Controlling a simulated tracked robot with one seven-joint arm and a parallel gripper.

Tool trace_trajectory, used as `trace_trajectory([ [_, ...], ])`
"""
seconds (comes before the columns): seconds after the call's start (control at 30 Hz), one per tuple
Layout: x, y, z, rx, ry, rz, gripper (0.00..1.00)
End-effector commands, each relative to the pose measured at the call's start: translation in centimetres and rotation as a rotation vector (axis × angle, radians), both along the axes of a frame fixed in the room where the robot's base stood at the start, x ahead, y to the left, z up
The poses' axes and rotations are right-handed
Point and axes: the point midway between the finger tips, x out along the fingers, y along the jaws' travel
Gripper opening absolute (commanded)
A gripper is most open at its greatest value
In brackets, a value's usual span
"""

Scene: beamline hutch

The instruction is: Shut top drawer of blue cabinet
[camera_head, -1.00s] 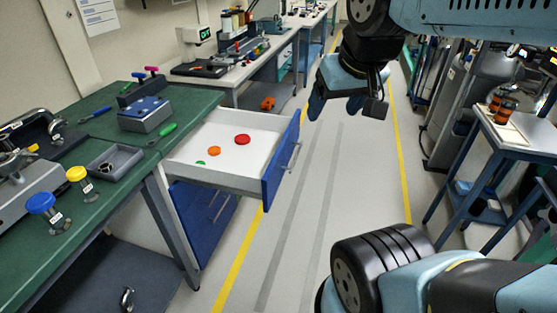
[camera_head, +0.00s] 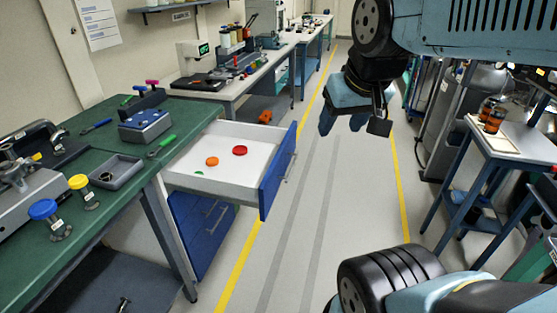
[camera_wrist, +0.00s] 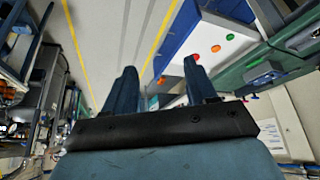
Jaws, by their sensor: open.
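The blue cabinet (camera_head: 205,230) stands under the green bench. Its top drawer (camera_head: 225,185) is pulled far out into the aisle, with its blue front (camera_head: 278,172) and handle facing right. Red, orange and green discs lie on its white floor. The lower drawers are shut. My gripper (camera_head: 340,124) hangs in the air over the aisle, beyond and to the right of the drawer front, touching nothing. In the wrist view my gripper (camera_wrist: 162,92) shows two blue fingers apart and empty. The open drawer (camera_wrist: 210,38) is at upper right there.
The green bench (camera_head: 110,180) holds a grey tray, knobs and tools, with a metal leg at its corner. A blue-framed cart (camera_head: 510,147) with brown bottles stands at the right. The grey aisle floor (camera_head: 320,215) between is clear.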

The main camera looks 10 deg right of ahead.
Motion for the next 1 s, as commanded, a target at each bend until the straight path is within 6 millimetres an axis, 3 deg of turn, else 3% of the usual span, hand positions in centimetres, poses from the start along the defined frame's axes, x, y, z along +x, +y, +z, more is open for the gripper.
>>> trace_trajectory([
  [0.27,6.1,-0.4,-2.9,-0.054,0.015,-0.070,0.29],
  [0.57,13.0,-1.3,-7.8,-0.066,0.022,-0.123,0.01],
  [1.0,20.9,-2.4,-17.0,0.044,0.018,-0.172,0.00],
])
